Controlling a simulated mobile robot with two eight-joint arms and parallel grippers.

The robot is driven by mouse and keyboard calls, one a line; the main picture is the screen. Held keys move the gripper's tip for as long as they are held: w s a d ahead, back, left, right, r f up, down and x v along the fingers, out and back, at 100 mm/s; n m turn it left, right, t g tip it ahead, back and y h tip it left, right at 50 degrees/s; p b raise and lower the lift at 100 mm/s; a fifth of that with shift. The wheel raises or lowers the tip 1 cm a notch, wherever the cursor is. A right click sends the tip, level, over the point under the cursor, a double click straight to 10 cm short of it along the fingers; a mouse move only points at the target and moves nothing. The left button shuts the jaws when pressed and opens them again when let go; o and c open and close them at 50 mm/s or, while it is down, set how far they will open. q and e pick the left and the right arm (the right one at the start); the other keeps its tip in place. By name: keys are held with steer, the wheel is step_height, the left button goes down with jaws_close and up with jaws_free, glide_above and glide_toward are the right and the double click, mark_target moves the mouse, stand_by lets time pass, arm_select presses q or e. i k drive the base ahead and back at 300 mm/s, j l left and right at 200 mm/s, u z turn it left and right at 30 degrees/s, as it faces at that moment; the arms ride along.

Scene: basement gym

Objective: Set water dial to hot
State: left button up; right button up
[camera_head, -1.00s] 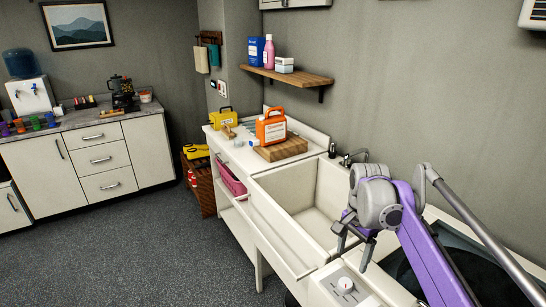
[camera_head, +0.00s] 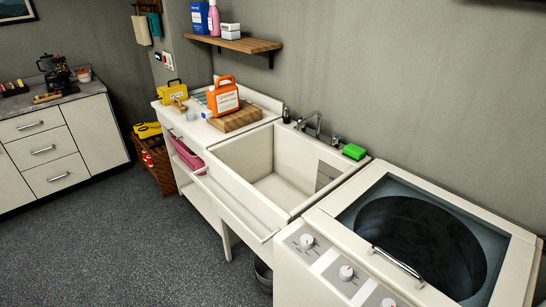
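The white top-loading washer (camera_head: 322,226) stands at the right, its dark lid closed with a metal handle (camera_head: 397,266). Its front-left panel carries three white round dials: a far one (camera_head: 307,241), a middle one (camera_head: 346,272) and a near one (camera_head: 388,302) cut by the bottom edge. The middle dial shows a small red mark. Labels are too small to read, so I cannot tell which one is the water dial or how it is set. Neither of my grippers is in view.
A white utility sink (camera_head: 232,190) with a faucet (camera_head: 312,124) adjoins the washer. A green sponge (camera_head: 354,151) lies on its back right rim. Beyond it are a cutting board (camera_head: 238,118) and an orange jug (camera_head: 223,98). The floor (camera_head: 130,235) at the left is clear.

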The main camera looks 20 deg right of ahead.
mark_target(346, 274)
steer(key=z, duration=1.75)
